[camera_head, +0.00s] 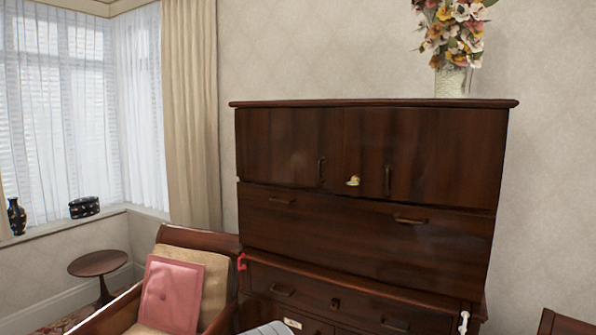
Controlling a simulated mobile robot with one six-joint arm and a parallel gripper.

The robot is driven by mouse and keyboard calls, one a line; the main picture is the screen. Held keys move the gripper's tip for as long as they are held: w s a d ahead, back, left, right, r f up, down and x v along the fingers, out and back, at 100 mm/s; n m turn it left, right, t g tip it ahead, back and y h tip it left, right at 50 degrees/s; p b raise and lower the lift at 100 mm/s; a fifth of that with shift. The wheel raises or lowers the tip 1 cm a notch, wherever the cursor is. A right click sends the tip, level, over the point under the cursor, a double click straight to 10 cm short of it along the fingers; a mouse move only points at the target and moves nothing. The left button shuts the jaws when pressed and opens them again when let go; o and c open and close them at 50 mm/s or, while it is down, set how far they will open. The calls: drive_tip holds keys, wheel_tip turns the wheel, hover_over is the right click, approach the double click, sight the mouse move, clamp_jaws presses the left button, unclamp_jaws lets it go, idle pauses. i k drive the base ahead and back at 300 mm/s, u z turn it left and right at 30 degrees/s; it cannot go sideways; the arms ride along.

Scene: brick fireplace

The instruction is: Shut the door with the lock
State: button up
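A dark wooden cabinet (370,215) stands against the wall in the head view. Its upper part has two doors side by side, a left door (290,145) and a right door (440,155). A small brass-coloured lock (353,181) sits low on the right door, near the seam between the two. Each door has a slim vertical handle near the seam. Both doors look flush with the front; I cannot tell whether either stands slightly ajar. My gripper is not in view.
A flower vase (450,75) stands on the cabinet's top right. A wooden armchair with a pink cushion (172,293) is at lower left, close to the cabinet. A small round table (98,264) stands by the window. A grey object (268,328) shows at the bottom edge.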

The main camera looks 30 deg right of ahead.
sight(445, 156)
drive_tip(key=z, duration=0.3)
drive_tip(key=i, duration=1.05)
drive_tip(key=z, duration=0.65)
